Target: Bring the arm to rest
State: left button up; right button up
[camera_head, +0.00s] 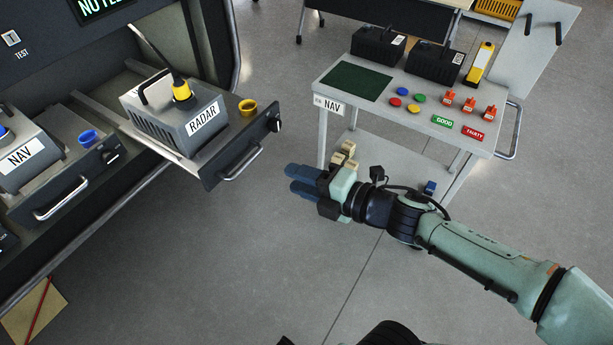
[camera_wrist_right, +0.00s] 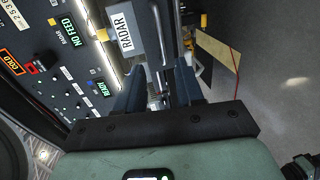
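My right arm (camera_head: 480,252) reaches in from the lower right in the head view. Its right gripper (camera_head: 288,178) hangs over open floor, between the radar drawer and the NAV cart, with its blue fingers pointing left. In the right wrist view the two blue fingers (camera_wrist_right: 160,85) stand apart with a gap between them, and nothing shows held. My left gripper is not in view.
The pulled-out drawer (camera_head: 240,150) holding the grey RADAR unit (camera_head: 180,115) is left of the gripper. A NAV unit (camera_head: 25,155) sits in another drawer. The cart (camera_head: 335,125) carries black boxes, coloured discs and tags. Floor (camera_head: 250,270) below is clear.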

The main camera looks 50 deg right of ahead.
jog(key=shift+s, duration=0.45)
jog(key=shift+r, duration=0.1)
jog(key=w+a+f+m+g+p, duration=0.2)
jog(key=w+f+m+g, duration=0.15)
jog(key=f, duration=0.45)
jog(key=w+a+f+m+g+y+p, duration=0.1)
jog(key=w+a+f+m+g+p, duration=0.1)
jog(key=f+m, duration=0.45)
jog(key=w+a+f+m+g+p, duration=0.2)
jog(key=w+a+f+m+g, duration=0.1)
jog(key=f, duration=0.6)
jog(key=s+a+f+m+g+p, duration=0.2)
jog(key=s+a+f+m+g, duration=0.2)
jog(key=s+f, duration=0.4)
jog(key=s+a+f+m+g+y+p, duration=0.1)
jog(key=s+a+f+m+g+p, duration=0.2)
jog(key=s+a+f+m, duration=0.3)
jog(key=s+a+f+g, duration=0.1)
jog(key=s+a+f, duration=0.1)
jog(key=s+f, duration=0.1)
jog(key=shift+s+a, duration=0.2)
jog(key=shift+s, duration=0.05)
